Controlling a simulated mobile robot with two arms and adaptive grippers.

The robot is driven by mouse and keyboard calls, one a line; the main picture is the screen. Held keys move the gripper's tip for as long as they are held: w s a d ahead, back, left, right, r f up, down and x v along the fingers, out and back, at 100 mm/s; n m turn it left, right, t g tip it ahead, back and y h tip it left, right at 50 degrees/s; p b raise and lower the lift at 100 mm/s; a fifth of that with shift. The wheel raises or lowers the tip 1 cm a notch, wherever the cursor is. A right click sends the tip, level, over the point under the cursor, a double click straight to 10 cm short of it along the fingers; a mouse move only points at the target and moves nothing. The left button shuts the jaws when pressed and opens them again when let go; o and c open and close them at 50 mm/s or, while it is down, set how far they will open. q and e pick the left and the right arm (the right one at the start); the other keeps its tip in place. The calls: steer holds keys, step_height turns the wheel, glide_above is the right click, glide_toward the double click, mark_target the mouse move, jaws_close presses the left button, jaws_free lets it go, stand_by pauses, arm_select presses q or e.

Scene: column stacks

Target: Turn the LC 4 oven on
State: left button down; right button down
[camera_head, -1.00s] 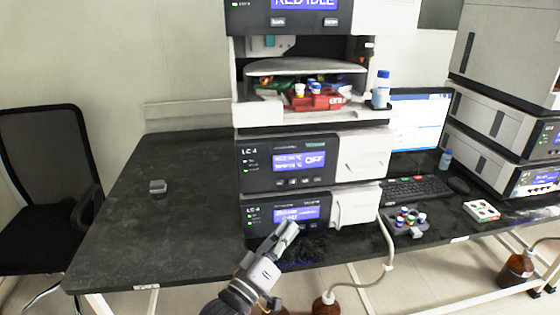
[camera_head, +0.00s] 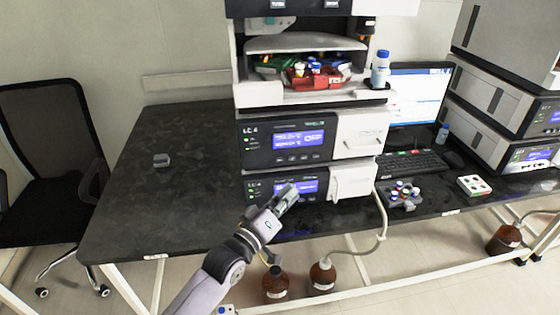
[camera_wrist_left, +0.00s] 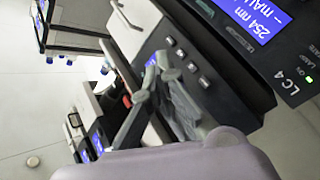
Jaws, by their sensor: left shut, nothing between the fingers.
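Two LC 4 units are stacked on the bench in the head view. The upper LC 4 unit (camera_head: 263,160) has a lit blue display (camera_head: 298,139) with a row of small buttons below it; its large letters are hard to read. The lower LC 4 unit (camera_head: 258,197) has its lit display partly hidden by my left gripper (camera_head: 289,191). My left gripper is shut and empty in front of this lower panel. In the left wrist view the fingertips (camera_wrist_left: 161,64) are close to a row of grey buttons (camera_wrist_left: 188,63), beside a display reading 254 nm (camera_wrist_left: 255,18); contact is unclear.
A red tray with vials (camera_head: 318,76) and a blue-capped bottle (camera_head: 380,69) sit above the units. A keyboard (camera_head: 412,164) and vial rack (camera_head: 402,195) lie right. Brown bottles (camera_head: 322,277) stand below.

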mark_target(280, 159)
arm_select(q)
steer(key=w+a+b, duration=0.2)
steer(key=w+b, duration=0.2)
steer(key=w, duration=0.4)
steer(key=shift+b, duration=0.4)
steer(key=shift+w+a, duration=0.1)
stand_by(0.9)
steer(key=shift+w, duration=0.3)
